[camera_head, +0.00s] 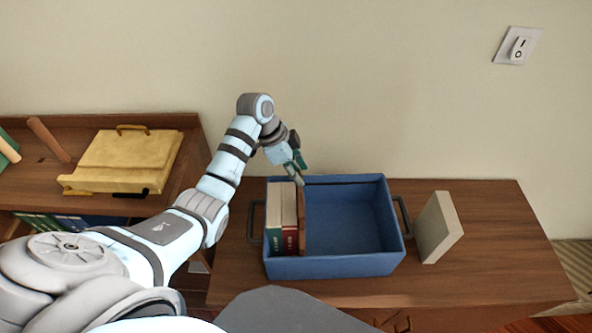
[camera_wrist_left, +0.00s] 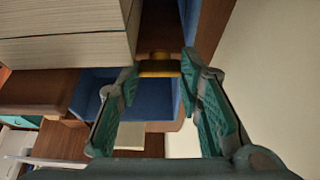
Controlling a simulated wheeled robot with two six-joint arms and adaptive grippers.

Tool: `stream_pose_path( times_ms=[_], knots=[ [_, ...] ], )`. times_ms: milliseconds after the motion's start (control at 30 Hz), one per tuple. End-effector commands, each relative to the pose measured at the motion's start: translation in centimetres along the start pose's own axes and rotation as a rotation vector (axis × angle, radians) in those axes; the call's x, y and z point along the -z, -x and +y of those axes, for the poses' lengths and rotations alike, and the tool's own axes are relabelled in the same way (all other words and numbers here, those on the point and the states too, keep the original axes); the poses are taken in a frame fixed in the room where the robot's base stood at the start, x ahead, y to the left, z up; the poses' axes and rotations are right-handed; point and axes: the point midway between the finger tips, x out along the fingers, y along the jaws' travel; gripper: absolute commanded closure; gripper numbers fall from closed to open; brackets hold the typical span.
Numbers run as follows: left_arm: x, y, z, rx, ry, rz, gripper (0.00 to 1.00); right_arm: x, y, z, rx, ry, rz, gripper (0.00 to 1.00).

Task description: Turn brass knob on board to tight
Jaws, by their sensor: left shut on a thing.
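The brown wooden board (camera_head: 302,222) stands upright in the blue bin (camera_head: 350,263), beside the books. In the left wrist view, the brass knob (camera_wrist_left: 160,66) sits against the board (camera_wrist_left: 160,28), between the two green-padded fingertips. My left gripper (camera_head: 297,176) reaches down at the bin's back left edge and is shut on the knob (camera_wrist_left: 160,72). The knob is hidden in the head view. How tight it is cannot be told. My right gripper is not in view.
A cream book (camera_head: 274,218) and a red book (camera_head: 290,236) stand at the bin's left end. The bin's right part is empty. A grey-beige block (camera_head: 438,228) stands right of the bin. A yellow case (camera_head: 128,160) lies on the left shelf.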

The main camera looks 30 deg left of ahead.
Motion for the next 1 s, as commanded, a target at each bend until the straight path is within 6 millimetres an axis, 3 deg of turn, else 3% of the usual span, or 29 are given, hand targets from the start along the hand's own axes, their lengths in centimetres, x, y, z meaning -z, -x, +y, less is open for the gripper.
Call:
stream_pose_path(
  times_ms=[367,400,500,833,1000],
  knots=[
    [0.0,-0.1,0.1,-0.005,-0.005,-0.001,0.95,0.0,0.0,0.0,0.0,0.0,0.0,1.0],
    [0.0,-0.1,0.1,-0.005,-0.005,-0.001,0.61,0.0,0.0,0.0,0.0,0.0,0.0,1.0],
    [0.0,-0.1,0.1,-0.005,-0.004,-0.001,0.47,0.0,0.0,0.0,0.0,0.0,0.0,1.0],
    [0.0,0.3,0.0,-0.002,-0.004,0.0,0.47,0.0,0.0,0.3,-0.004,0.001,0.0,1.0],
    [-0.1,3.3,-0.1,0.002,-0.005,-0.001,0.47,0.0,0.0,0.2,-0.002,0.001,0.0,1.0]
  ],
)
